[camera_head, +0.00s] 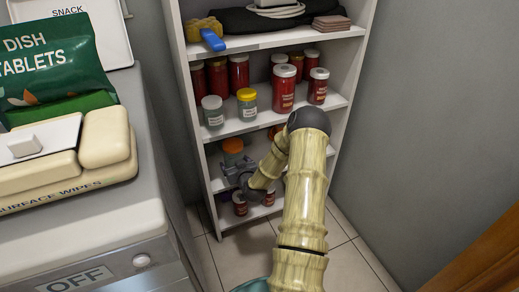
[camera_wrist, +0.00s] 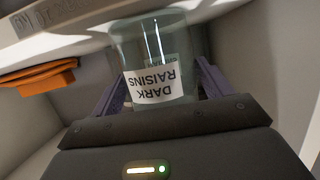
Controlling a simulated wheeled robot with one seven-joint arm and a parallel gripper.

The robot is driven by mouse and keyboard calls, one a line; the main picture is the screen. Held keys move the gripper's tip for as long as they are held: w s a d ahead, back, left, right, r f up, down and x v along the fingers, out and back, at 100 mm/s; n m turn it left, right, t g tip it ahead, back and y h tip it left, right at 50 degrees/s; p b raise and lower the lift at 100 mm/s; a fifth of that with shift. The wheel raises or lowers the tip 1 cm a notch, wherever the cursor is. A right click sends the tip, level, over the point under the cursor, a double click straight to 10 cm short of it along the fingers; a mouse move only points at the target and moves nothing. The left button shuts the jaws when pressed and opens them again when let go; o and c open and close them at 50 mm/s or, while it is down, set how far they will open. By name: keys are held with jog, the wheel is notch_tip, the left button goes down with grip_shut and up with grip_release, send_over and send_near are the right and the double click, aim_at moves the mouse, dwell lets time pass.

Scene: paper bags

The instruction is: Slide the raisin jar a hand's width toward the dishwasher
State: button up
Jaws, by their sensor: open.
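The raisin jar (camera_wrist: 150,50) is clear glass with a white "DARK RAISINS" label, upside down in the wrist view. My open gripper (camera_wrist: 157,80) has one purple finger on each side of it; I cannot tell whether either finger touches the glass. In the head view, an orange-lidded jar (camera_head: 233,146) stands at my gripper (camera_head: 238,172) on a lower shelf and appears to be this jar. Its lower part is hidden by the gripper. The grey appliance (camera_head: 110,240) at left, with an "OFF" label, appears to be the dishwasher.
The white shelf unit (camera_head: 268,41) holds several red-filled jars and a yellow-lidded jar (camera_head: 247,104) above. Small jars (camera_head: 240,203) stand below my gripper. An orange item (camera_wrist: 40,77) lies beside the raisin jar in the wrist view. Shelf boards and side walls enclose the gripper.

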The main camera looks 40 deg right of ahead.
jog(key=shift+o, duration=0.2)
jog(key=o, duration=0.4)
jog(key=p+v, duration=0.5)
jog(key=v, duration=1.2)
jog(key=shift+s+a+r, duration=0.1)
jog(key=shift+s, duration=0.1)
